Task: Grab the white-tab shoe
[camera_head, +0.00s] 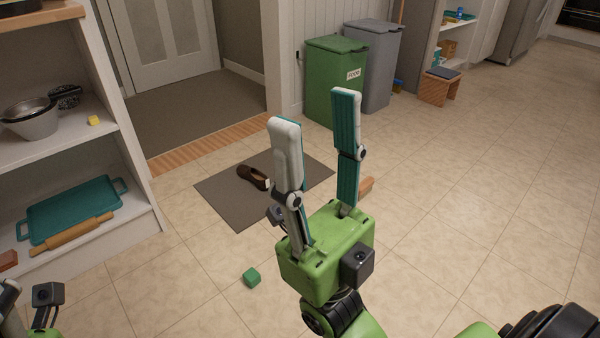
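A dark brown shoe (252,177) with a small white tab at its right end lies on a grey-brown mat (237,208) on the floor. My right gripper (316,112) is raised in the middle of the view, its two long fingers wide apart with nothing between them. It is nearer to me than the mat, and its left finger covers part of the mat just right of the shoe. At the lower left edge only a part of my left arm shows; its fingers cannot be made out clearly.
A shelf with a teal tray (72,208) and rolling pin (66,235) stands at left. Green (335,82) and grey (375,65) bins stand behind the mat. A wooden stool (440,88) is farther right. The right-hand floor is clear.

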